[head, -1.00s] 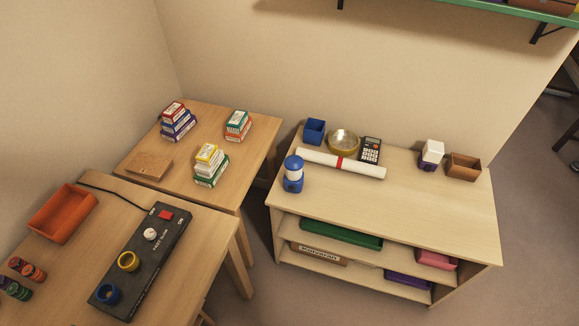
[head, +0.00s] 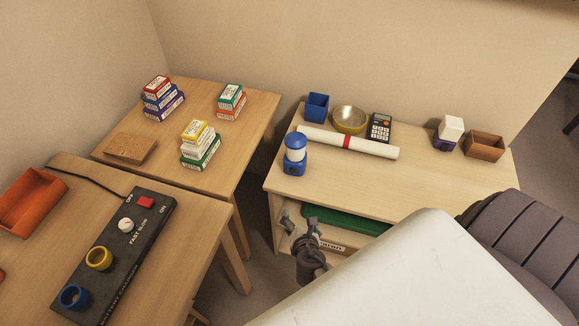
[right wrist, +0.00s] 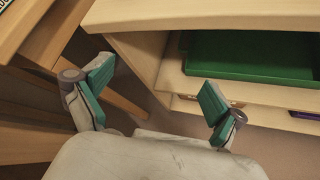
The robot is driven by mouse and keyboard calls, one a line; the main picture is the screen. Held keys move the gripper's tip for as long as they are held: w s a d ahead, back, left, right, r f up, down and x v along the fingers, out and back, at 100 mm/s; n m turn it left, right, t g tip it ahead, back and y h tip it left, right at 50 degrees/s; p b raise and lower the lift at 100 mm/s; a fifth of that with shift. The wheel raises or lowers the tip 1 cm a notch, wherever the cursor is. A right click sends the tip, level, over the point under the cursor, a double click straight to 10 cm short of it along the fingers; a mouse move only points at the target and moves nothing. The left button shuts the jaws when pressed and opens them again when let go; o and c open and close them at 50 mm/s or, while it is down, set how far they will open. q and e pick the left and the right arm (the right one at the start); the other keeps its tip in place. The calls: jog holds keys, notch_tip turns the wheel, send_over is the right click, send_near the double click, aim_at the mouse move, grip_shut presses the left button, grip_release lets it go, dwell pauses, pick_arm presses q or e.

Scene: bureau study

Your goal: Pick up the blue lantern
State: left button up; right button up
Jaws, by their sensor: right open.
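The blue lantern (head: 295,154) stands upright near the left front corner of the shelf unit's top, with a blue base, a pale middle band and a blue cap. My right gripper (head: 300,228) is in front of the shelf unit, below the top's edge and below the lantern, not touching it. In the right wrist view, its two green-padded fingers (right wrist: 156,88) are spread wide with nothing between them. The lantern is not visible in the right wrist view. My left gripper is not in view.
On the shelf unit (head: 440,182) behind the lantern are a blue box (head: 317,107), a brass bowl (head: 349,119), a paper roll (head: 372,146) and a calculator (head: 380,128). A green tray (right wrist: 250,60) lies on the shelf below. A gap separates the left tables from the unit.

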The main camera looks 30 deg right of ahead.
jog(key=w+d+r+n+t+h+b, duration=0.1)
jog(key=w+r+n+t+h, duration=0.1)
jog(key=w+r+n, duration=0.3)
jog(key=t+h+b, duration=0.2)
jog(key=t, duration=0.1)
send_near(295, 130)
jog(key=shift+w+d+f+n+p, duration=0.35)
jog(key=shift+w+d+n+p, duration=0.05)
jog(key=shift+w+n, duration=0.15)
jog(key=shift+x, duration=3.05)
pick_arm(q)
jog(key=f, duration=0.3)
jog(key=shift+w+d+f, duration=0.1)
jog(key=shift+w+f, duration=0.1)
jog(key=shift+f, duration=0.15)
pick_arm(e)
jog(key=shift+r, duration=0.15)
jog(key=shift+c, duration=0.4)
grip_shut()
